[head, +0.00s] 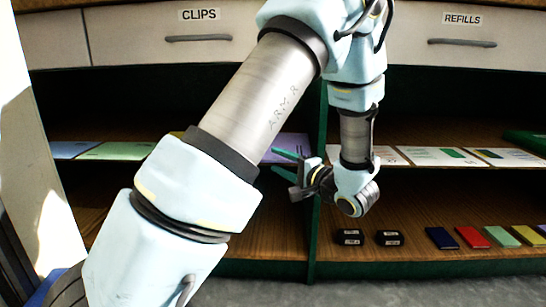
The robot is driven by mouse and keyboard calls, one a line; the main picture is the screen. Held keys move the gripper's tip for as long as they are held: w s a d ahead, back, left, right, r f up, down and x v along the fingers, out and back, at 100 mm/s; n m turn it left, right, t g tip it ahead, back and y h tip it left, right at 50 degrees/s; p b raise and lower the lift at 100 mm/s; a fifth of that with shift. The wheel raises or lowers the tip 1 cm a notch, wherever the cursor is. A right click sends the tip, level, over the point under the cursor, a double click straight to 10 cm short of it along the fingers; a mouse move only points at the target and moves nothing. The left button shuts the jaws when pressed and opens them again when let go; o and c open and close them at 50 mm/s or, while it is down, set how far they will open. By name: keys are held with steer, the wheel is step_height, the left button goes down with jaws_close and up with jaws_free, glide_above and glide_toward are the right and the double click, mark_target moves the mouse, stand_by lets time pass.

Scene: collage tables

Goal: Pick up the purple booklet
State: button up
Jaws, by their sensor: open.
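The purple booklet (292,146) lies on the left middle shelf, near the green upright divider. My arm covers most of it, and only its right part shows. My gripper (280,163) is just in front of it, with its green fingers pointing left. The fingers are apart and hold nothing. I cannot tell how far the fingers are from the booklet in depth.
Blue (72,149) and green (118,151) booklets lie further left on the same shelf. The green divider (316,215) stands close to my gripper. White sheets (437,157) lie on the right shelf.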

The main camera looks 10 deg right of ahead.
jaws_close()
stand_by(1.4)
